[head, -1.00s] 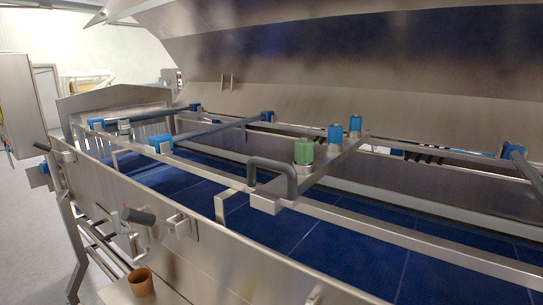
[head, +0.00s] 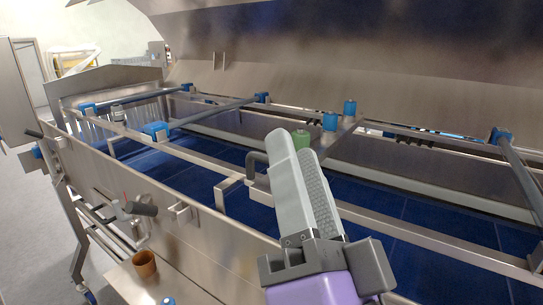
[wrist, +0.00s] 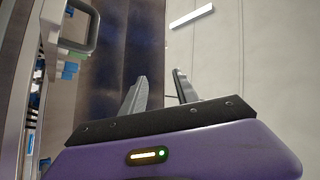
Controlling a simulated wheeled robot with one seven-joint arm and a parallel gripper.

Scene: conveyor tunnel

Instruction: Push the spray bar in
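The spray bar appears to be the steel crossbar (head: 337,136) with one green cap (head: 300,137) and two blue caps (head: 331,121), lying across the frame above the blue belt. Its dark grey loop handle (head: 256,161) is at the near end, partly hidden behind my fingers in the head view. My gripper (head: 292,143) is raised in front of that near end, fingers apart and empty. In the wrist view the handle (wrist: 93,31) is at upper left, beside and apart from my open gripper (wrist: 160,75). The green cap (wrist: 77,56) shows below the handle there.
A long steel rail (head: 400,223) runs along the near side above the blue belt (head: 390,203). Dark tubes with blue clamps (head: 155,130) cross the frame. A raised hood (head: 400,60) stands behind. A brown cup (head: 145,263) sits at lower left near a lever (head: 140,208).

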